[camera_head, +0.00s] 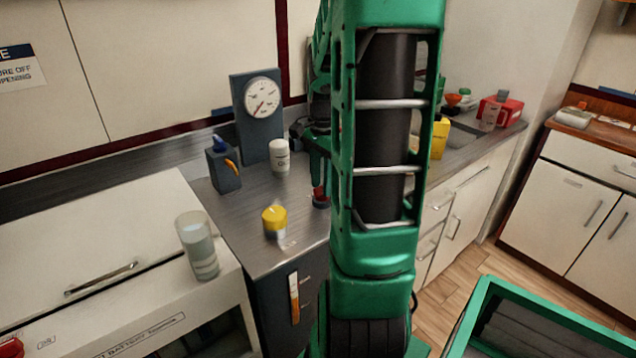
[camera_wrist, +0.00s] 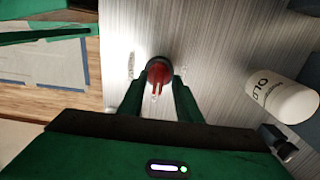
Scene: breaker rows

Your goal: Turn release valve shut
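A round red knob on a dark base, which seems to be the release valve (camera_head: 320,194), stands on the grey metal counter near its front edge. In the wrist view the red knob (camera_wrist: 158,73) lies at the tips of my gripper (camera_wrist: 158,86), between and just beyond the two green fingers. The fingers are apart, one on each side, and I cannot tell whether they touch it. In the head view my green arm hides much of the counter, and my gripper (camera_head: 318,165) points down above the knob.
A dial gauge (camera_head: 262,97) on a dark panel, a white jar (camera_head: 279,155), a dark box with an orange lever (camera_head: 223,165) and a yellow-topped cup (camera_head: 275,221) stand left of the knob. A glass (camera_head: 197,246) stands on the white cabinet. The jar also shows in the wrist view (camera_wrist: 283,97).

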